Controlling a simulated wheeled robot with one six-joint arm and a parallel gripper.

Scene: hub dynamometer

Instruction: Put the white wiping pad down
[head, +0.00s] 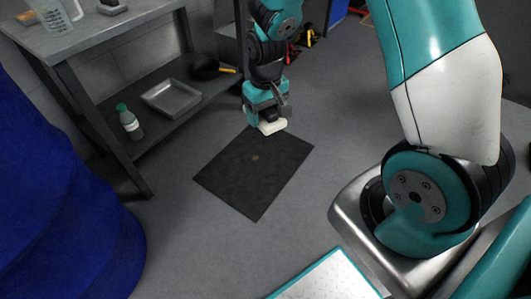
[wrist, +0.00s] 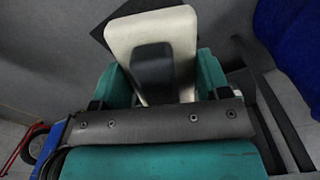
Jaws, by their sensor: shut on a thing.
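The white wiping pad (wrist: 150,35) is pale cream with a dark grip block (wrist: 153,70) on its back, seen in the wrist view. In the head view the pad (head: 271,127) shows below my gripper (head: 268,112). My gripper is shut on the pad's dark block, with teal fingers on both sides in the wrist view. The pad hangs above the far part of a black mat (head: 250,185) on the floor. I cannot tell the exact gap to the mat.
A grey workbench (head: 95,28) stands at left, with a tray (head: 171,98), a teal-capped bottle (head: 130,123) and a black pan (head: 206,68) on its lower shelf. A blue drum-like object (head: 55,190) fills the left front. Grey floor around the mat is clear.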

